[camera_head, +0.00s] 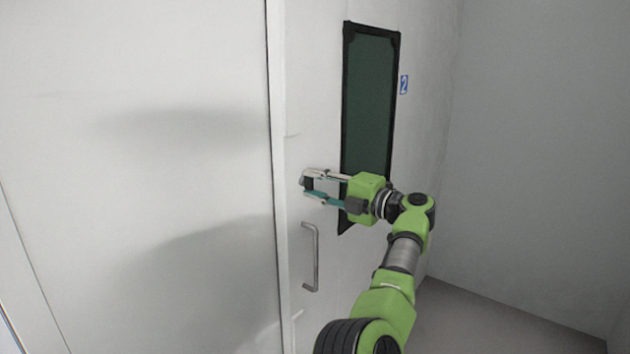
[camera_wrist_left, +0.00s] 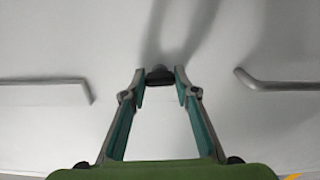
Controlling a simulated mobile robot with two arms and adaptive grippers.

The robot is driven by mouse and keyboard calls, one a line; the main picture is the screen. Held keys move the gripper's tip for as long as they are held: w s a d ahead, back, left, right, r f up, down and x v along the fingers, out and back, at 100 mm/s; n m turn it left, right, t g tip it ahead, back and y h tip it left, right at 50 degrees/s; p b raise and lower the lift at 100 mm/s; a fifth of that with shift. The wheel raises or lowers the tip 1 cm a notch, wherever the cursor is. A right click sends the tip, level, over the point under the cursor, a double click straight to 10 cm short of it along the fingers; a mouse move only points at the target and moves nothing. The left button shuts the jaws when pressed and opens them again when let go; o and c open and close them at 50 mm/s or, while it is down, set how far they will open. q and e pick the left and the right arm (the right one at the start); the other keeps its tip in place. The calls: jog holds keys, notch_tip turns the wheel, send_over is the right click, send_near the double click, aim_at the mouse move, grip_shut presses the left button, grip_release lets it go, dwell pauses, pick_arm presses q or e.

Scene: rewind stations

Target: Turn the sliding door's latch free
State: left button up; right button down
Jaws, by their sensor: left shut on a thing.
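The white sliding door (camera_head: 325,105) has a dark-framed green window and a vertical metal handle (camera_head: 311,257). The latch (camera_head: 308,184) is a small dark knob on the door above the handle, near the door's left edge. My left gripper (camera_head: 306,185) reaches it from the right and is shut on it, one finger above and one below. In the left wrist view the dark latch (camera_wrist_left: 160,75) sits between the two fingertips, and the fingers hide its sides. How far the latch is turned cannot be told. My right gripper is not in view.
The green-tinted window (camera_head: 369,100) is partly behind my gripper, with a blue sign (camera_head: 404,84) to its right. A white wall panel (camera_head: 150,170) stands left of the door. In the left wrist view, metal bars flank the gripper on the left (camera_wrist_left: 45,82) and right (camera_wrist_left: 280,84).

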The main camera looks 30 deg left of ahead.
pick_arm(q)
jog(key=shift+m, duration=0.5)
jog(key=o, duration=1.1)
jog(key=d, duration=0.7)
jog(key=shift+s+d, duration=0.2)
jog(key=shift+d, duration=0.05)
jog(key=shift+f, duration=0.1)
